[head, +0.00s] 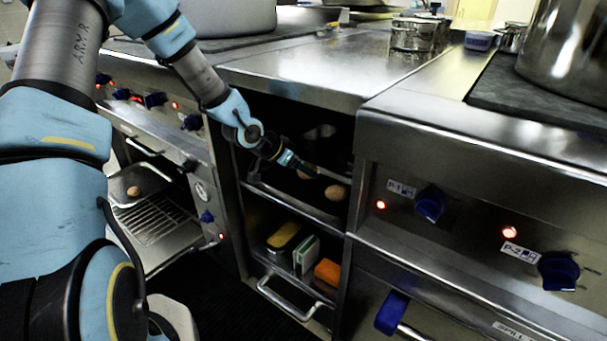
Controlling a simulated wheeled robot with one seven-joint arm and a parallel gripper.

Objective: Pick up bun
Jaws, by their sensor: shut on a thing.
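My gripper (303,168) reaches into the open shelf compartment under the steel counter. It is shut on a small brown bun (305,174), which is partly hidden by the fingers. A second round brown bun (335,192) sits just right of the fingertips, near the front of the upper shelf (298,206). A third brown bun (134,191) lies at the left, in the open oven. Whether the held bun touches the shelf is not clear.
The lower shelf holds a yellow item (283,236), a pale green-white item (306,254) and an orange block (328,271). The steel counter (320,68) hangs over the compartment. The oven's open door (157,220) is at left; blue knobs (431,204) protrude at right.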

